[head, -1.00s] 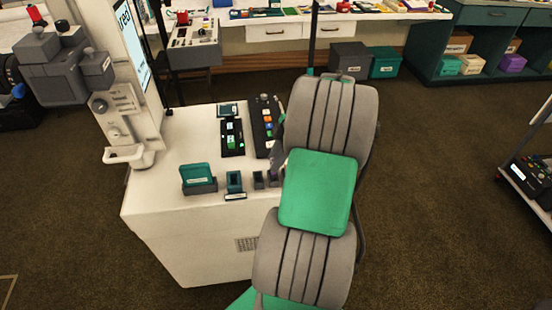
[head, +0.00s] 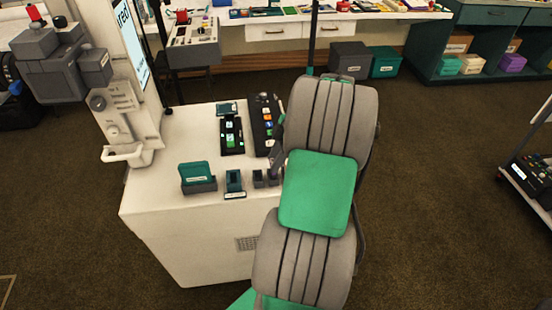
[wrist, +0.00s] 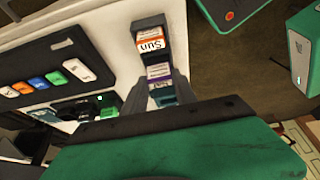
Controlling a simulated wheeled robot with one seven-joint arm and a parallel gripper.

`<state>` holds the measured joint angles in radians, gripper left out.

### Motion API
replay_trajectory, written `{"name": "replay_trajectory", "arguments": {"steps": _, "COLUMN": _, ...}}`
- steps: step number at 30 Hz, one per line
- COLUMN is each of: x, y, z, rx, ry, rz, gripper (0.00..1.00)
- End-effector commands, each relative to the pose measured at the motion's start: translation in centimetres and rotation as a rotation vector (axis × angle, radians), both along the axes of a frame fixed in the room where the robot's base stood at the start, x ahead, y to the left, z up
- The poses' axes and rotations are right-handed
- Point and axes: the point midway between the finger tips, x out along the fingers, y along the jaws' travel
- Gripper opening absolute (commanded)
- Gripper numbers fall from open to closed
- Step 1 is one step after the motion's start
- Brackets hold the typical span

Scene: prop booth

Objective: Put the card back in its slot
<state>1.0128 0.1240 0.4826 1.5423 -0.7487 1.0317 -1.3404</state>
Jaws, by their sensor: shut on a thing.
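In the wrist view, my gripper (wrist: 164,94) has its grey fingers close on both sides of a small card with a teal lower part (wrist: 165,92). The fingers are shut on this card. Just beyond it are a card with a purple and white label (wrist: 160,73) and an orange and white card reading "Sun" (wrist: 152,44). A dark upright holder (wrist: 149,22) stands behind the "Sun" card. I cannot tell whether the held card touches a slot. In the head view my arm hides most of the gripper and the held card.
On the white counter (head: 185,225) stand a teal-backed holder (head: 196,178), a teal slotted stand (head: 234,181) and small dark holders (head: 258,180). A black panel with coloured buttons (head: 265,125) and a black device with green labels (head: 231,135) lie behind them.

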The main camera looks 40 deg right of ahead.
Motion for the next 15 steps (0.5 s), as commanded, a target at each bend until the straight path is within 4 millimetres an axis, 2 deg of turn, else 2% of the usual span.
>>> {"name": "replay_trajectory", "arguments": {"steps": 6, "x": 0.01, "y": -0.01, "z": -0.99, "rx": 0.000, "ry": 0.000, "rz": 0.000, "gripper": 0.00}}
{"name": "replay_trajectory", "arguments": {"steps": 15, "x": 0.01, "y": -0.02, "z": -1.01, "rx": 0.000, "ry": 0.000, "rz": 0.000, "gripper": 0.00}}
